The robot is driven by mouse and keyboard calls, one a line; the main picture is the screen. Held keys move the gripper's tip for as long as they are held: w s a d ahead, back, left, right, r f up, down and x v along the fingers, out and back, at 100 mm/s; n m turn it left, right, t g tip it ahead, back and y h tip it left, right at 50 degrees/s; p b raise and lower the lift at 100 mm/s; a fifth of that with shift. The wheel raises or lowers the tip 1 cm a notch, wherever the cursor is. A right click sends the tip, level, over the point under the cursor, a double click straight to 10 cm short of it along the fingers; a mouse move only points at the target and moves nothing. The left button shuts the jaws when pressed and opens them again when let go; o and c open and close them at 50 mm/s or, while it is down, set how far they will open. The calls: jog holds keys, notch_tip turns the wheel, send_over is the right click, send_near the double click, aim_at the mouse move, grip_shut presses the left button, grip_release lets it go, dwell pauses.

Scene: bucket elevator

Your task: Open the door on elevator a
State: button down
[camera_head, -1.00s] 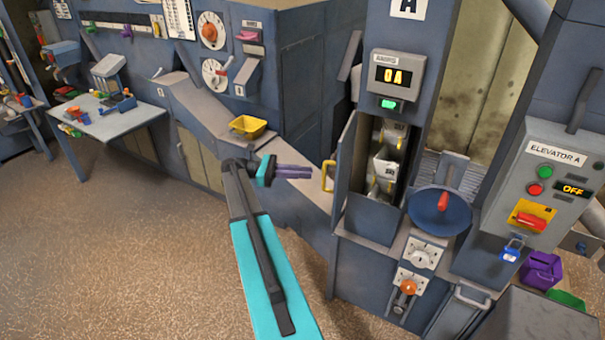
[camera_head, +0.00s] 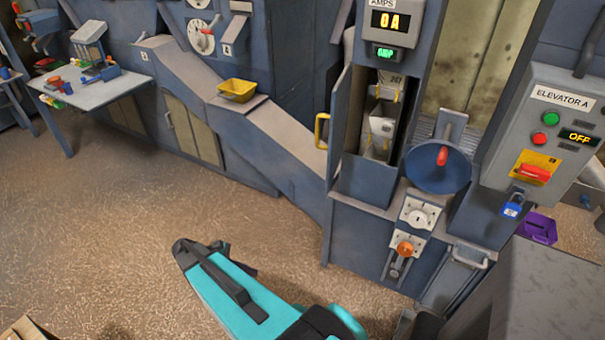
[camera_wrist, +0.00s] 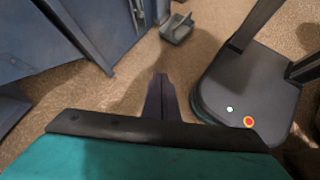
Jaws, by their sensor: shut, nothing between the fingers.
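The door (camera_head: 344,125) of elevator A stands swung open to the left, with its yellow handle (camera_head: 321,131) on its outer edge. In the head view my arm is low at the front, well apart from the door, and my gripper is not visible there. In the wrist view my gripper (camera_wrist: 159,78) is shut and empty, pointing over the bare floor.
A control box reads ELEVATOR A and OFF (camera_head: 577,137), with a blue padlock (camera_head: 511,210) under its red switch. A yellow tray (camera_head: 237,90) rests on the sloping chute.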

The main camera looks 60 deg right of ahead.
jog(key=s+a+f+m+y+b, duration=0.1)
jog(key=s+a+f, duration=0.3)
jog(key=a, duration=0.5)
jog(key=s+a+f+m+t+y+b, duration=0.1)
jog(key=s+a+f+m+y+b, duration=0.1)
jog(key=a+f, duration=0.5)
jog(key=s+a+f+m+y+b, duration=0.2)
jog(key=s+a+f, duration=0.3)
jog(key=a, duration=0.6)
jog(key=shift+s+f+m+t+y, duration=0.2)
jog(key=shift+s+m+t+y, duration=0.15)
jog(key=shift+s, duration=0.65)
jog(key=shift+s, duration=0.15)
